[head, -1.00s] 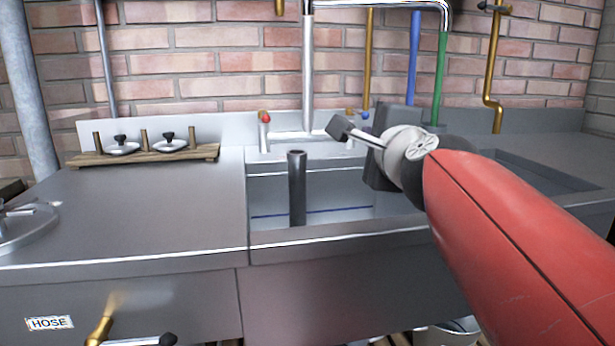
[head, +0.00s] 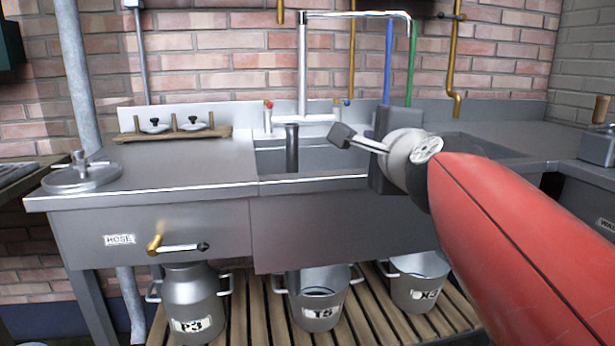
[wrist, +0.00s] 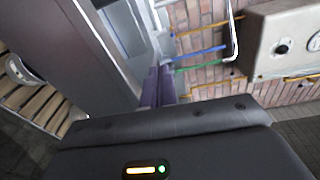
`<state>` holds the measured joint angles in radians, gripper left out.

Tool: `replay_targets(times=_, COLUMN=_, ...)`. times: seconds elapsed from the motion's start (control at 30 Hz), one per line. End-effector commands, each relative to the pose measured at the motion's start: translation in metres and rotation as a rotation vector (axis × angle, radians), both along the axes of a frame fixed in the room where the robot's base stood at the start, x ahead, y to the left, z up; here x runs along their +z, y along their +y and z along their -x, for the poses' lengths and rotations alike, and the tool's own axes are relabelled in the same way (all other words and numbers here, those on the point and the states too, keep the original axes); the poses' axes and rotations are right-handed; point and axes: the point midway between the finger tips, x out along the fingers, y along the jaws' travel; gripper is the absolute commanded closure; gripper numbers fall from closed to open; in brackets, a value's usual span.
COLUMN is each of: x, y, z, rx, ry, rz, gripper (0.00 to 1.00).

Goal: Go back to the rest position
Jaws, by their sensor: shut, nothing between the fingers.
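My gripper (wrist: 159,72) shows in the wrist view with its two dark purple fingers side by side and shut, empty. In the head view my gripper's dark body (head: 394,124) appears at the end of the red arm, in front of the sink's right part. Its fingertips cannot be made out there. The arm is bent and held up at the right of the head view, and appears apart from the steel sink counter (head: 150,178).
A round lid (head: 85,175) lies on the counter's left. A lever tap (head: 178,247) sticks out of its front. Another counter stands at right.

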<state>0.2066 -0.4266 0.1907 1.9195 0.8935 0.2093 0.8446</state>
Motion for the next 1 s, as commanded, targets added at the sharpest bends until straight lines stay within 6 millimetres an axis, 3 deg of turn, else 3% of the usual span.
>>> replay_targets(times=0.27, x=-0.042, y=0.007, z=0.023, rx=0.086, ry=0.105, rz=0.270, gripper=1.00)
replay_targets(times=0.47, x=-0.091, y=0.007, z=0.054, rx=0.198, ry=0.221, rz=0.553, gripper=1.00)
replay_targets(times=0.67, x=-0.160, y=-0.004, z=0.106, rx=0.394, ry=0.386, rz=0.924, gripper=1.00)
replay_targets(times=0.8, x=-0.217, y=-0.024, z=0.158, rx=0.600, ry=0.527, rz=1.214, gripper=1.00)
replay_targets(times=0.9, x=-0.246, y=-0.038, z=0.188, rx=0.729, ry=0.602, rz=1.362, gripper=1.00)
replay_targets(times=1.0, x=-0.261, y=-0.048, z=0.205, rx=0.805, ry=0.643, rz=1.442, gripper=1.00)
